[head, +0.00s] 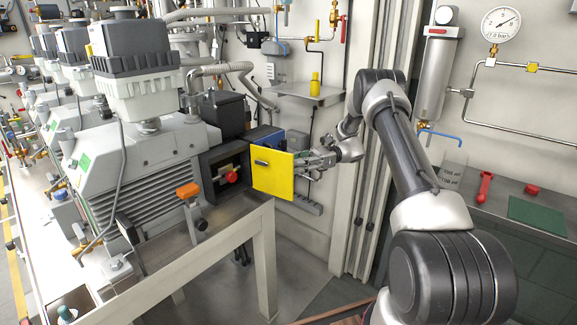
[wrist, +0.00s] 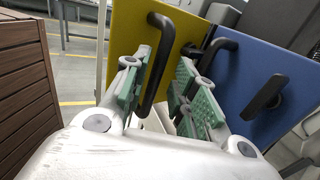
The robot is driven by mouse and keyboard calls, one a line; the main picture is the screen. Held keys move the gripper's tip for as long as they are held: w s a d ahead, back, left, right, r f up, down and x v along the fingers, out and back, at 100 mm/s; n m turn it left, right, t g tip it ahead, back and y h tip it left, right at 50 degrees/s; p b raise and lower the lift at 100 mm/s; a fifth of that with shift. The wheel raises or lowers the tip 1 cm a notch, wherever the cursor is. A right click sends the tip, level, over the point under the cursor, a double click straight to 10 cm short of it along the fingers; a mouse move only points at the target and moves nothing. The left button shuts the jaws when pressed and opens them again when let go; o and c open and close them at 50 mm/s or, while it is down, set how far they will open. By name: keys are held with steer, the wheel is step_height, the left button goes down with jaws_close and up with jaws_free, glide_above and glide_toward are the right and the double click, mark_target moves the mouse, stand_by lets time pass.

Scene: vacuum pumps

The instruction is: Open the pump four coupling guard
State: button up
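The yellow guard panel (head: 274,180) stands swung out beside the dark coupling housing (head: 213,160) in the head view. The housing's front is open, and a red part (head: 231,177) shows inside. My gripper (head: 318,162) is on the right side of the yellow panel, partly hidden by it. In the wrist view the yellow panel (wrist: 125,35) carries a black bar handle (wrist: 158,65). My gripper's (wrist: 163,90) green-padded fingers stand apart on either side of that handle, with gaps showing. Contact with the handle is not clear.
A blue panel (wrist: 245,75) with black handles is close on the right in the wrist view, near my right finger. The pump (head: 140,160) and an orange-handled valve (head: 188,190) stand left of the housing. A bench (head: 470,205) with a red tool is at right.

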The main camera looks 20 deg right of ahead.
steer(key=shift+w+d, duration=0.2)
steer(key=shift+d, duration=0.95)
steer(key=shift+w+d, duration=0.15)
steer(key=shift+d, duration=0.95)
steer(key=s+d+f+n+h, duration=0.2)
steer(key=s+f+n+h, duration=0.1)
steer(key=s+f+h, duration=0.5)
steer(key=s+r+n+t+h, duration=0.3)
steer(key=s+r+n+h, duration=0.2)
steer(key=s+r, duration=0.8)
steer(key=s+d+r+n+t+h, duration=0.1)
steer(key=s+r+n+t+h, duration=0.3)
steer(key=s+r+n, duration=0.4)
steer(key=shift+s+d+r+h, duration=0.2)
steer(key=shift+s+r+h, duration=0.2)
steer(key=shift+s+r, duration=3.65)
